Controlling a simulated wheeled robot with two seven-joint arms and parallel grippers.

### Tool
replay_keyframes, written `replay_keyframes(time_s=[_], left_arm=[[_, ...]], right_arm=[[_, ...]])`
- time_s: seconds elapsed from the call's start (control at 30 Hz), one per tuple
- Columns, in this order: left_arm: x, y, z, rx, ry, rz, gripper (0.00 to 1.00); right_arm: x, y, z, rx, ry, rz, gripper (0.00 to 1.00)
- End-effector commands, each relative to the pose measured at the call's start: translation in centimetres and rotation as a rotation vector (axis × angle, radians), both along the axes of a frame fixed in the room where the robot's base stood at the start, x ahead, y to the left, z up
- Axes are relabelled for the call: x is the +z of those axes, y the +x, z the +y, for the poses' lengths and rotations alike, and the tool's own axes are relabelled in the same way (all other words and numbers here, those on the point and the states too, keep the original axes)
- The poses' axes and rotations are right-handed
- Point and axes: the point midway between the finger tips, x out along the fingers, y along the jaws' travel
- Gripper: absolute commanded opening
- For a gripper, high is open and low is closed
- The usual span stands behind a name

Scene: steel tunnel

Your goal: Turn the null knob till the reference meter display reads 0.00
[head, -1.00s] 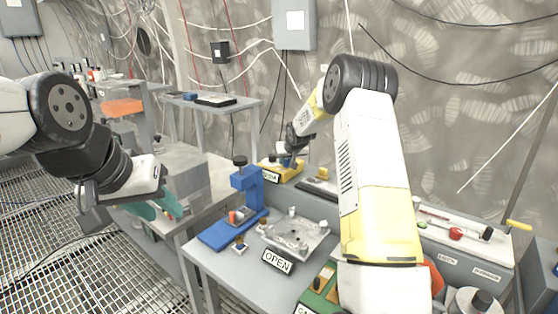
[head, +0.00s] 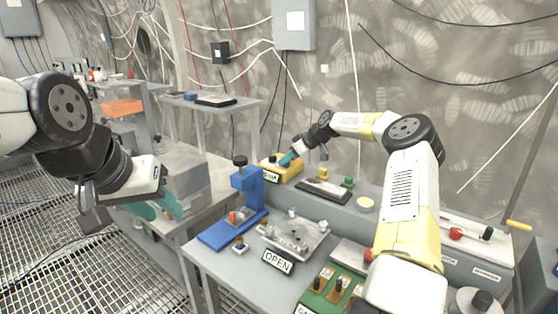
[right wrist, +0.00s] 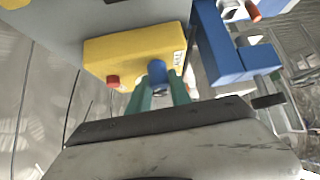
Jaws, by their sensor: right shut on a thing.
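A yellow box (head: 270,171) with a white label sits on the grey bench's back ledge; it fills the upper middle of the right wrist view (right wrist: 125,58). A blue knob (right wrist: 157,72) stands on its face, with a red button (right wrist: 113,81) beside it. My right gripper (head: 286,159) is at the box; in the right wrist view its teal fingers (right wrist: 158,90) are shut on the blue knob, one on each side. I cannot read a meter display or any knob name. My left gripper (head: 165,207) hangs at the left beside a grey box, its jaw gap unclear.
A blue press (head: 246,190) stands just in front of the yellow box. A metal fixture plate (head: 295,236), an OPEN sign (head: 278,262) and a green board (head: 330,290) lie nearer. A dark flat device (head: 325,190) sits right of the box.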

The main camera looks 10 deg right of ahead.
Motion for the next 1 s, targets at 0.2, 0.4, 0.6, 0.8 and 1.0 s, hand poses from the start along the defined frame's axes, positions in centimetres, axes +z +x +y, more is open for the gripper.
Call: replay_keyframes(time_s=[0.2,0.4,0.6,0.8,1.0], left_arm=[[0.00,0.00,0.00,0.000,0.000,0.000,0.36],[0.01,-0.01,0.00,0.000,0.000,0.000,0.36],[0.00,0.00,0.00,0.000,0.000,0.000,0.36],[0.00,0.00,0.00,0.000,0.000,0.000,0.36],[0.00,0.00,0.00,0.000,0.000,0.000,0.36]], right_arm=[[-0.13,0.07,-0.13,0.108,-0.002,0.000,0.00],[-0.13,0.02,-0.16,0.163,-0.004,0.001,0.00],[-0.18,-0.02,-0.15,0.180,-0.004,0.002,0.00],[-0.21,-0.03,-0.16,0.181,-0.006,0.002,0.00],[-0.22,-0.03,-0.15,0.181,-0.006,0.002,0.42]])
